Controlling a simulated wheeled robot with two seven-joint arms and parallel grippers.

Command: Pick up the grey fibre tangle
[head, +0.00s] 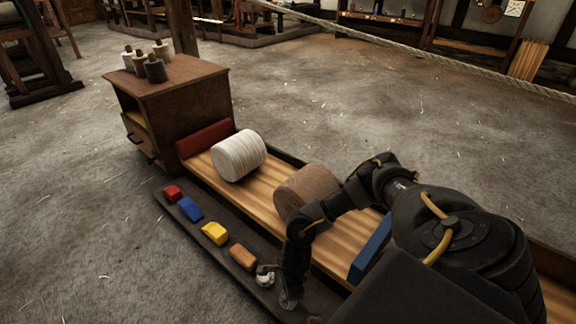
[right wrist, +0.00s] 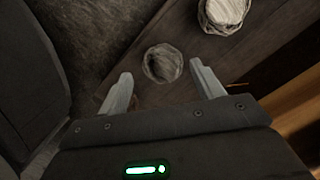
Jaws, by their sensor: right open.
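The grey fibre tangle (right wrist: 162,63) is a small rounded nest of grey strands with a dark middle. It lies on the dark board in the right wrist view, between and slightly beyond my right gripper's fingertips (right wrist: 161,72). The two pale fingers are apart, with nothing between them that I can see gripped. In the head view my right gripper (head: 277,288) points down at the board's near side, and a small pale patch beside it looks like the tangle, partly hidden. My left gripper is not in view.
A second round, pale-topped fibrous thing (right wrist: 225,12) lies farther along the board. White (head: 239,155) and brown (head: 305,190) rolls lie on the wooden bed. A cabinet (head: 175,95) stands behind.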

